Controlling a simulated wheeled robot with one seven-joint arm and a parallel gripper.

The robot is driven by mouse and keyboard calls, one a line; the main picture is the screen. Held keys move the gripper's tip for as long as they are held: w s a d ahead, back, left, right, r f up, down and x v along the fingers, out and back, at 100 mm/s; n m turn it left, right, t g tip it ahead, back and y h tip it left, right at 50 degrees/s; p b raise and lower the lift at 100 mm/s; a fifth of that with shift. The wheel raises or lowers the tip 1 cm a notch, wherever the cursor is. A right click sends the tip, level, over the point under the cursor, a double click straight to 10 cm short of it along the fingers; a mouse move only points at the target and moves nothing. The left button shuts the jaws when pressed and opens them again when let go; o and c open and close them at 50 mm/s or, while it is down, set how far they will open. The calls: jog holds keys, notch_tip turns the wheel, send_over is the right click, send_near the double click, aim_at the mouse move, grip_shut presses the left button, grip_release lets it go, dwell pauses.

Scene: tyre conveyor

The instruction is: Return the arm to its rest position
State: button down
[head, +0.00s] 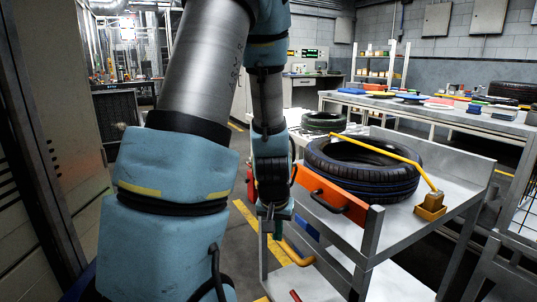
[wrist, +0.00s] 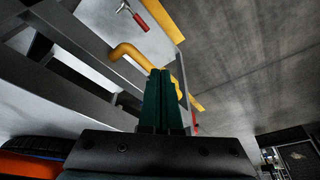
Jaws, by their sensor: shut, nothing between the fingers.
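My arm comes down from the top of the head view and hangs in front of the left end of a grey metal cart. My gripper (head: 277,230) points down at its lower end, partly small and dark there. In the wrist view the two green fingers of my gripper (wrist: 161,75) are together, with nothing held. A yellow curved handle (wrist: 135,60) shows close behind the fingertips in that view; I cannot tell whether they touch. A black tyre (head: 362,170) lies flat on the cart top, to the right of my gripper and apart from it.
The grey cart (head: 395,262) has an orange panel (head: 335,196) at its near left end. A yellow bar (head: 385,150) crosses over the tyre. A second tyre (head: 323,121) lies behind. A workbench (head: 430,110) with several items stands at the back right. Cabinets line the left.

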jog(key=s+a+r+n+g, duration=0.2)
jog(key=s+a+r, duration=0.45)
jog(key=a, duration=0.25)
notch_tip(320, 180, up, 15)
jog(key=p, duration=1.3)
jog(key=shift+w+d+f+y, duration=0.15)
jog(key=shift+w+d+y, duration=0.05)
jog(key=shift+d+y, duration=0.1)
dwell(2.3)
